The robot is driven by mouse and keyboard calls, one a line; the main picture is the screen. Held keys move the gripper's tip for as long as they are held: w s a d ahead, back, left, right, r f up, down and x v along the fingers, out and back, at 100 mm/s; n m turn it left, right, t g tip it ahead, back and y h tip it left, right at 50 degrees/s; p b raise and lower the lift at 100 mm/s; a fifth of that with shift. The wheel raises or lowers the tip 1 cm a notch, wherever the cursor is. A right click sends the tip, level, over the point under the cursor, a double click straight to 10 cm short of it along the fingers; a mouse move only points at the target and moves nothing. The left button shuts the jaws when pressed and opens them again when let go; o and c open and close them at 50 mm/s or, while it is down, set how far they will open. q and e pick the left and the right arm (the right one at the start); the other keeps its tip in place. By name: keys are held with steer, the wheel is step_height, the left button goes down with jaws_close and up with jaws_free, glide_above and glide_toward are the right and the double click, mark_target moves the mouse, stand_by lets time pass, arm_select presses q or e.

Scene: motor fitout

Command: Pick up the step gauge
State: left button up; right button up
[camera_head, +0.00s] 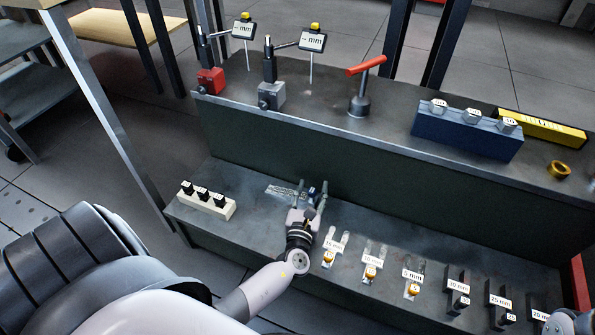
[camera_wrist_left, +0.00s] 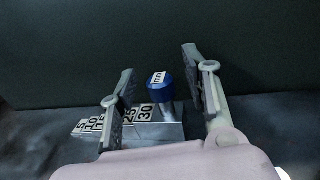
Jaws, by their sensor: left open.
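The step gauge is a silver stepped block (camera_wrist_left: 155,132) with number labels including 5, 10, 25 and 30, and a blue knob (camera_wrist_left: 160,88) on top. In the head view its silver steps (camera_head: 283,191) show on the lower shelf, left of my left gripper (camera_head: 311,190). That gripper also shows in the left wrist view (camera_wrist_left: 158,72). It is open, with one finger on each side of the blue knob. Whether either finger touches the knob I cannot tell.
A white block with black pegs (camera_head: 207,200) stands left on the lower shelf (camera_head: 255,215). Labelled gauges (camera_head: 371,262) and black blocks (camera_head: 457,290) stand to the right. The dark wall of the upper shelf (camera_head: 400,195) rises close behind the gripper.

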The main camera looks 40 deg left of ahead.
arm_select(q)
jaws_close()
stand_by(0.4)
stand_by(0.4)
steer(key=shift+r, duration=0.1)
